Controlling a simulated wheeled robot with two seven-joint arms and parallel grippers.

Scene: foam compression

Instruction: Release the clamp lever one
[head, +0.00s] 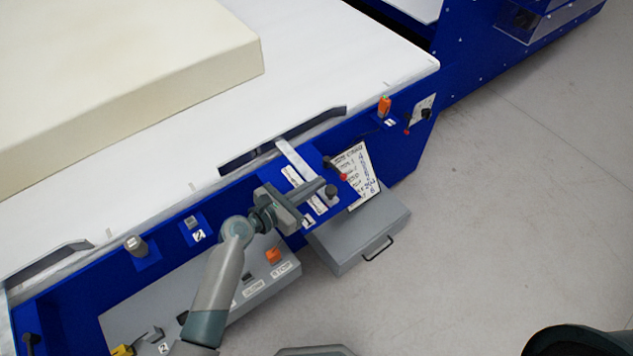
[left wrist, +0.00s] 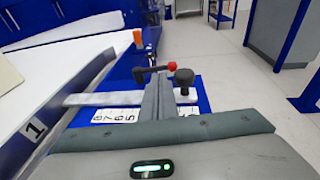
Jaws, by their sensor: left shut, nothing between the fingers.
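A black lever with a red ball end (head: 342,176) stands on the blue side panel of the machine. It also shows in the left wrist view (left wrist: 171,65), just beyond my fingertips. A dark round knob (head: 331,191) sits beside it, and also shows right of my fingers in the wrist view (left wrist: 184,76). I cannot tell which of these is clamp lever one. A label "1" (head: 307,222) is close by. My left gripper (head: 322,184) is shut and empty, its fingertips close to the knob and lever; contact is unclear. My right gripper is not in view.
A white table (head: 395,65) carries a large cream foam block (head: 120,75).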

